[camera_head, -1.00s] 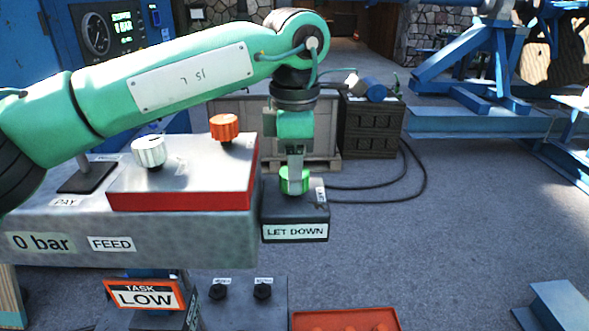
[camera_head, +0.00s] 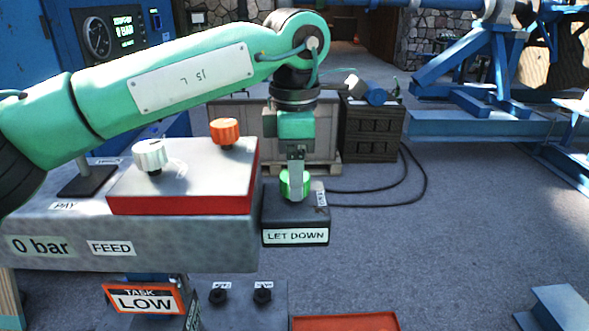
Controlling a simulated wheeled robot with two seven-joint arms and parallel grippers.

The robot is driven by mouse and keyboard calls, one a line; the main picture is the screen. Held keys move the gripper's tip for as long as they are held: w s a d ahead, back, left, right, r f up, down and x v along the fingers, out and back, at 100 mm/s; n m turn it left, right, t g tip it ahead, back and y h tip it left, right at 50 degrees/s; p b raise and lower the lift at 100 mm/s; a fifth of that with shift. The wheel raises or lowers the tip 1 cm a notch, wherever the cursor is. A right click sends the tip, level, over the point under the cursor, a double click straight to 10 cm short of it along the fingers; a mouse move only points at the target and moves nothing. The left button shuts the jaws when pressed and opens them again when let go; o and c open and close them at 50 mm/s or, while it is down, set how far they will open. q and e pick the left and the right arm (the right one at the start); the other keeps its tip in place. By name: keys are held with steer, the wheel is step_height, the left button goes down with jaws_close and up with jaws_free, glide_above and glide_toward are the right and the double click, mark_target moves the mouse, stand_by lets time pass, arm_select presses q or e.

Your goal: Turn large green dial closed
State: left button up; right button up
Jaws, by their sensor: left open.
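The large green dial (camera_head: 286,187) stands on top of a dark box labelled LET DOWN (camera_head: 294,236), at the right end of the grey console. My left gripper (camera_head: 296,184) points straight down at the dial. Its jaws are open, with a finger in front of the dial and covering part of it. I cannot tell whether the fingers touch the dial. A small label lies on the box to the right of the dial. My right gripper is not in view.
A white knob (camera_head: 149,155) and an orange knob (camera_head: 224,132) stand on the red-edged panel (camera_head: 190,203) to the left. A TASK LOW sign (camera_head: 145,299) and black knobs are below. A dark crate (camera_head: 370,130) and cable lie behind. Floor to the right is mostly clear.

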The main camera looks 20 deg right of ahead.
arm_select(q)
step_height(320, 180, up, 9)
steer(key=shift+f, duration=0.15)
step_height(320, 180, up, 5)
steer(key=shift+f, duration=0.15)
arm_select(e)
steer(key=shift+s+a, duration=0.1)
